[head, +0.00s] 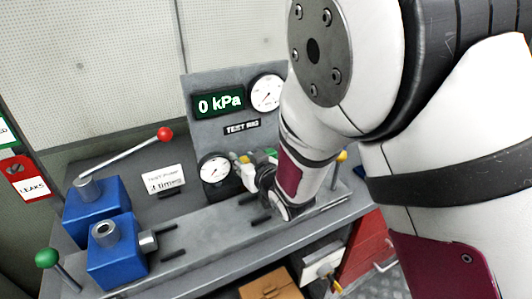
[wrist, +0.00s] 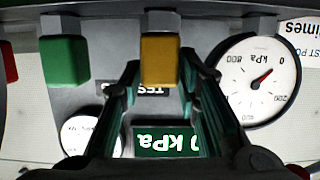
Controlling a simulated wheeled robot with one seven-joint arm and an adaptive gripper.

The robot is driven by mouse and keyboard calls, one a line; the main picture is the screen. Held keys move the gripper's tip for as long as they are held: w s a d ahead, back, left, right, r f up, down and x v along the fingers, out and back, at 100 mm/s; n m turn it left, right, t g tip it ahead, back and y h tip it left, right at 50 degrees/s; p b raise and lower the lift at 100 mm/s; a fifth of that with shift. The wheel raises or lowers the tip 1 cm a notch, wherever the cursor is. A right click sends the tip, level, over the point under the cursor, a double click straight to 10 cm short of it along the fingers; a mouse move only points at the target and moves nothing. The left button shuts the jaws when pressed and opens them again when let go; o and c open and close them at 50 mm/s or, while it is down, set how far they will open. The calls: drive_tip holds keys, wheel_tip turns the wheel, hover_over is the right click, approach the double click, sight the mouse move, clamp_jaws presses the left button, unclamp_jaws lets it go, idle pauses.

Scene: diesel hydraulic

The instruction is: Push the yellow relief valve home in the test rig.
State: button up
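The yellow relief valve (wrist: 160,60) shows in the wrist view as a yellow block below a grey hex fitting at the top middle. My gripper (wrist: 162,76) is open, with one finger on each side of the yellow block's lower end. A narrow gap seems to show on both sides, and I cannot tell if either finger touches it. In the head view my gripper (head: 262,178) is at the test rig (head: 228,128), low in front of its panel, and its fingertips are mostly hidden. How deep the valve sits cannot be told.
A green block (wrist: 64,60) hangs left of the yellow one in the wrist view. A pressure gauge (wrist: 258,82) is at the right. The display (head: 219,103) reads 0 kPa. A blue pump (head: 118,255) with a red-knobbed lever (head: 128,153) stands left on the bench.

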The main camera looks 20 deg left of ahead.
drive_tip(key=shift+w+a+f, duration=0.1)
drive_tip(key=shift+w+a, duration=0.05)
clamp_jaws()
